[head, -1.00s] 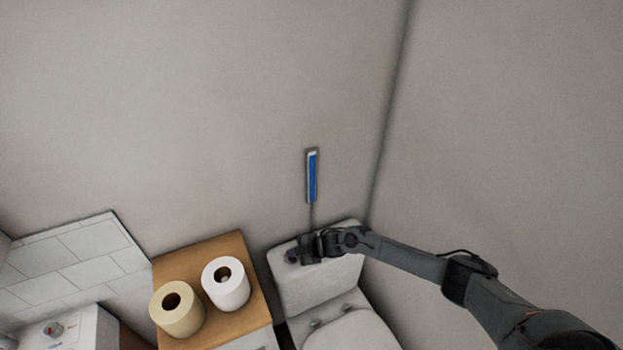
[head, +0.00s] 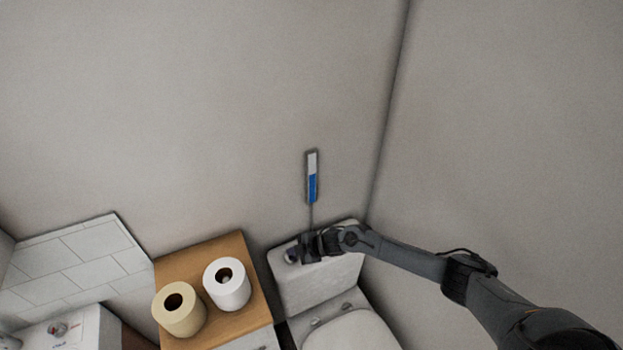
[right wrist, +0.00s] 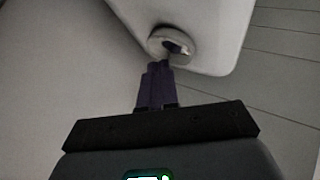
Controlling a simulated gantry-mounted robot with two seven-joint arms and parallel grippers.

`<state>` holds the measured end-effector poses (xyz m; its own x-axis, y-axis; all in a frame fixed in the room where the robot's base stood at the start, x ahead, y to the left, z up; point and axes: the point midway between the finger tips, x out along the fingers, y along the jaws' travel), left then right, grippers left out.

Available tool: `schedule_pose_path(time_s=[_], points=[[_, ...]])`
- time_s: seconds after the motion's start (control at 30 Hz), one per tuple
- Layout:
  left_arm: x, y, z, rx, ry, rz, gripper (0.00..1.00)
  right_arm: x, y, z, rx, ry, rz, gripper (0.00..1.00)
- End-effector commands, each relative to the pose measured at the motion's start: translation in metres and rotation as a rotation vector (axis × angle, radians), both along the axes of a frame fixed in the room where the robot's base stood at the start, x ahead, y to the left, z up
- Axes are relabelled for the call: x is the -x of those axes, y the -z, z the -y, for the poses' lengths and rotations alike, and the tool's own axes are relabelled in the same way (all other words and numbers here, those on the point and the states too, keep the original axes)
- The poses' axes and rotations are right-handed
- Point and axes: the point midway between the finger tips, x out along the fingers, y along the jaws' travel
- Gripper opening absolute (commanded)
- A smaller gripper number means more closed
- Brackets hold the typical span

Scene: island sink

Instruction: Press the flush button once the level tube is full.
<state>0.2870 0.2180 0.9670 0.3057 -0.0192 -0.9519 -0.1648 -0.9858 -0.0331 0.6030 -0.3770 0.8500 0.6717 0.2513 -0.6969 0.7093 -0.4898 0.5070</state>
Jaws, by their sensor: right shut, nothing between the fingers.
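The level tube (head: 312,178) is upright on the wall above the toilet tank (head: 325,285). Blue fills roughly its lower half, and the upper part is pale. My right gripper (head: 300,254) is shut and empty over the left part of the tank top. In the right wrist view, its closed fingertips (right wrist: 160,66) are at the round metallic flush button (right wrist: 160,40) and overlap its lower edge. The button's middle looks dark, and it seems to be touched or pressed. My left gripper is not in view.
A wooden-topped cabinet (head: 245,310) left of the tank carries a white paper roll (head: 238,294) and a cream roll (head: 186,322). The toilet lid (head: 350,332) is in front of the tank. Walls stand close behind and to the right.

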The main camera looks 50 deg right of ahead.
Motion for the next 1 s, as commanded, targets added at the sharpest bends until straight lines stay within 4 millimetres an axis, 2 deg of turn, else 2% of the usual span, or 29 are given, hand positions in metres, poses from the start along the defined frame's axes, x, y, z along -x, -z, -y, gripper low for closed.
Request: schedule_pose_path(time_s=[0.53, 1.0], points=[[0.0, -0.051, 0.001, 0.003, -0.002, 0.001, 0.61, 0.0, -0.053, 0.0, 0.0, 0.0, 0.0, 0.0], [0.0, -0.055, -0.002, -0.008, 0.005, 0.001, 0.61, 0.0, -0.058, 0.0, 0.0, 0.0, 0.0, 0.0]])
